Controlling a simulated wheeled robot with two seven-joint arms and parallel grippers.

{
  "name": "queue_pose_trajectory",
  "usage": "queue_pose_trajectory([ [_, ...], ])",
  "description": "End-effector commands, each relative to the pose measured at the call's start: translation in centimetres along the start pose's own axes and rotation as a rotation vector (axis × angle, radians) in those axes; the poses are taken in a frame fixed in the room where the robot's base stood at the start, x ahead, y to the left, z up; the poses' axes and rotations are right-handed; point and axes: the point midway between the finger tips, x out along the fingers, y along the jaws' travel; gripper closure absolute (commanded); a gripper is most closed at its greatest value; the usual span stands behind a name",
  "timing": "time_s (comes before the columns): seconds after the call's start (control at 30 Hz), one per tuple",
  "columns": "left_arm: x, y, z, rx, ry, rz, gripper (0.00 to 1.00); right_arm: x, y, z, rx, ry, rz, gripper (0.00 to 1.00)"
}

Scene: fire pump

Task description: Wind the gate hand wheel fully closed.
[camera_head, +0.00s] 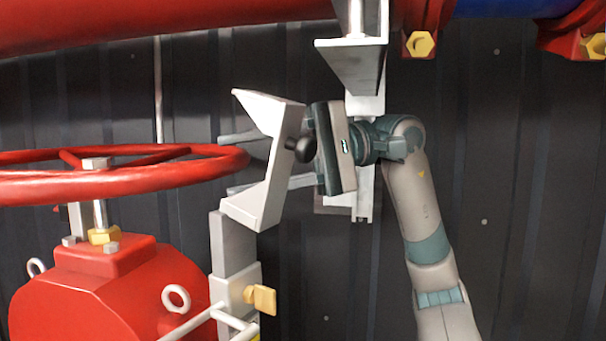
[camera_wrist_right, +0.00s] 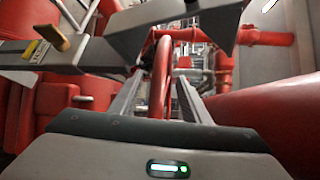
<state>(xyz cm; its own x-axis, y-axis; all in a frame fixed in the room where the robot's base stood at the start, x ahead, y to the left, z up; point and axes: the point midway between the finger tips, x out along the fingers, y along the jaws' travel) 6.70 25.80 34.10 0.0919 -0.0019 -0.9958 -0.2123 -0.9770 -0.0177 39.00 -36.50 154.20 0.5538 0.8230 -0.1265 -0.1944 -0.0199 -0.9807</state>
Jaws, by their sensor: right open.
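The red gate hand wheel (camera_head: 140,180) lies flat on an upright stem (camera_head: 100,213) above a red valve body (camera_head: 110,290), at the left of the head view. My right gripper (camera_head: 228,163) reaches in from the right at the wheel's right edge. Its fingers are open, one above and one below the rim's height. In the right wrist view, the rim (camera_wrist_right: 162,75) stands between the two spread fingers, with room visible on both sides. A grey bracket hides part of the fingers in the head view. My left gripper is not in view.
The grey angled bracket (camera_head: 268,165) stands in front of my right fingers. A grey post with a yellow handle (camera_head: 262,298) is below it. Another bracket (camera_head: 355,60) hangs from the red overhead pipe (camera_head: 150,22). A dark ribbed wall (camera_head: 510,160) is behind.

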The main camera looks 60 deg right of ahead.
Motion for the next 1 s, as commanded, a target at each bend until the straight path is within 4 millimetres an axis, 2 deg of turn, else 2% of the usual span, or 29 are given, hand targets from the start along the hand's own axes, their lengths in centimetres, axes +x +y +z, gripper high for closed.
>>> queue_pose_trajectory([
  [0.03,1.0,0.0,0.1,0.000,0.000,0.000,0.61,-1.1,0.4,-0.1,0.000,0.003,-0.003,0.57],
  [0.1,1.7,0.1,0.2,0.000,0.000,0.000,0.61,-2.5,0.4,-0.1,-0.001,0.002,-0.002,0.57],
  [0.4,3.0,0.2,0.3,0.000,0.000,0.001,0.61,-6.9,0.1,0.0,-0.002,0.001,0.000,0.57],
  [0.6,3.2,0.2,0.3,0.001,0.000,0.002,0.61,-7.7,0.0,0.1,-0.001,-0.001,0.002,0.57],
  [0.83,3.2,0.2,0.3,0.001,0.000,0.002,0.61,-7.8,0.0,0.1,-0.001,-0.001,0.002,0.57],
  [0.87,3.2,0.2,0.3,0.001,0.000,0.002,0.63,-7.8,0.0,0.1,-0.001,-0.001,0.002,0.57],
  [1.0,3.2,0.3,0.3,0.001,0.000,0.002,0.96,-7.7,0.0,0.1,-0.001,-0.001,0.001,0.57],
])
